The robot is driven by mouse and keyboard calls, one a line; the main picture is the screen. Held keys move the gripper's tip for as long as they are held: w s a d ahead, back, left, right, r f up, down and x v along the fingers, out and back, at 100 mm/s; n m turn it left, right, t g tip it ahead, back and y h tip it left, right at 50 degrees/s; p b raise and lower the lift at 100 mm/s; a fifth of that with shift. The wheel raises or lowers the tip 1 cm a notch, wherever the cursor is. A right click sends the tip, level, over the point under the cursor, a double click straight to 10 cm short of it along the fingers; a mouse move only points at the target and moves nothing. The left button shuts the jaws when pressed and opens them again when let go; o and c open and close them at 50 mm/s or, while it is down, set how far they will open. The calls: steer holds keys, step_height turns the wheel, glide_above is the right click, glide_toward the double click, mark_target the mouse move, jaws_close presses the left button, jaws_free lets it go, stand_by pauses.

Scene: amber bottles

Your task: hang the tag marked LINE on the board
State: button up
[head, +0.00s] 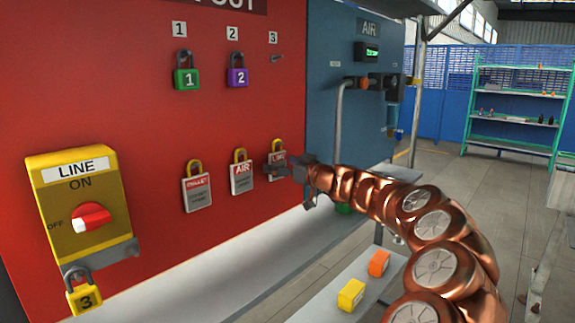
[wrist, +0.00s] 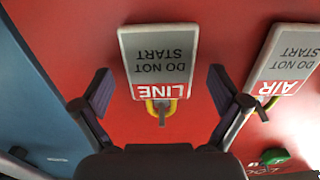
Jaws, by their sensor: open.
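The LINE tag (head: 278,157) hangs by a yellow loop on the red board (head: 120,120), rightmost in a row of three tags. In the head view my gripper partly covers it. In the wrist view the LINE tag (wrist: 158,62) appears upside down, its loop on a small peg. My gripper (head: 303,182) is at the tag. In the wrist view the open fingers of my gripper (wrist: 158,92) stand either side of the tag's loop end, with red board showing between each finger and the tag.
The AIR tag (head: 241,178) and another tag (head: 197,192) hang to the left. Green lock 1 (head: 187,78) and purple lock 2 (head: 237,76) hang above; peg 3 (head: 277,58) is empty. Yellow lock 3 (head: 84,298) hangs under the LINE switch (head: 80,190). A grey ledge (head: 215,262) runs below.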

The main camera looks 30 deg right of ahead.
steer(key=shift+w, duration=0.15)
steer(key=c, duration=1.2)
steer(key=shift+r+b, duration=0.3)
steer(key=shift+r, duration=0.25)
steer(key=shift+b+v, duration=0.6)
steer(key=shift+v, duration=0.15)
steer(key=shift+b+v, duration=1.75)
steer(key=shift+v, duration=1)
